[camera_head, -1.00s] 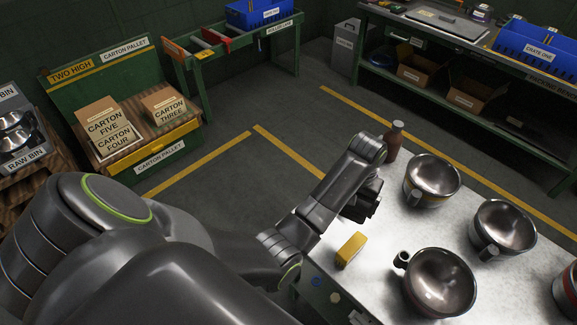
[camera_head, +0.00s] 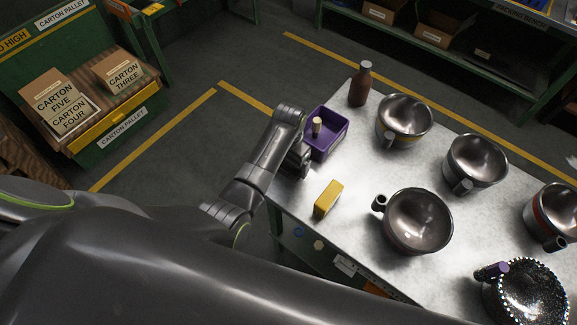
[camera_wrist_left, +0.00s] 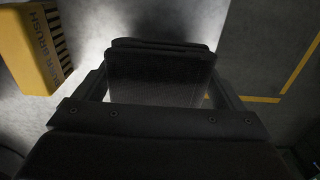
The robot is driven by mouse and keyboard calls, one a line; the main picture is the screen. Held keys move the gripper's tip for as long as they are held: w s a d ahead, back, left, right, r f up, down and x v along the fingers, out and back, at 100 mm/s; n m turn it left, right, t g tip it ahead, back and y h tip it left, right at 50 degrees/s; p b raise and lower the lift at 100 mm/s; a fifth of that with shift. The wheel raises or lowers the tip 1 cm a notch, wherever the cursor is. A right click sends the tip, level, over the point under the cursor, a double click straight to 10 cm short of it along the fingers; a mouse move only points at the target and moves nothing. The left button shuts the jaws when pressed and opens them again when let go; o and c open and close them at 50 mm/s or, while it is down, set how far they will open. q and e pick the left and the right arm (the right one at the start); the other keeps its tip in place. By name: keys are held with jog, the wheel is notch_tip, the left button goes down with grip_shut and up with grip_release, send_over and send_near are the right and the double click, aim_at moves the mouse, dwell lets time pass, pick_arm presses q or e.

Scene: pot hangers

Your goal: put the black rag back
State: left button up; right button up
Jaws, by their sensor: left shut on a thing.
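My left gripper (camera_head: 303,160) is at the table's left edge, beside the near-left side of a purple tray (camera_head: 333,141). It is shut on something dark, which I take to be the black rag. In the left wrist view, the black gripper (camera_wrist_left: 160,75) fills the middle, and I cannot tell the rag apart from the dark fingers. No separate black rag shows on the table (camera_head: 370,160). The purple tray holds a pale upright cylinder (camera_head: 317,126). My right gripper is not in view.
A yellow block (camera_head: 328,198) stands close by; it also shows in the left wrist view (camera_wrist_left: 32,48). A brown bottle (camera_head: 360,85) stands behind the tray. Several metal pots, including a near one (camera_head: 417,222), occupy the right. Floor lies open left of the table.

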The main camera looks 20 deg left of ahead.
aim_at(289, 168)
pick_arm(q)
notch_tip(289, 168, down, 3)
jog(key=shift+f, duration=0.15)
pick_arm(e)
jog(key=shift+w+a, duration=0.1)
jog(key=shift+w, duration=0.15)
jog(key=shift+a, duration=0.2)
pick_arm(q)
jog(key=shift+f, duration=0.2)
jog(key=o, duration=0.9)
jog(key=shift+c, duration=0.2)
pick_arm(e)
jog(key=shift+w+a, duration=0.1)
pick_arm(q)
jog(key=shift+r, duration=0.1)
jog(key=shift+r, duration=0.55)
notch_tip(289, 168, up, 11)
jog(key=shift+r, duration=0.1)
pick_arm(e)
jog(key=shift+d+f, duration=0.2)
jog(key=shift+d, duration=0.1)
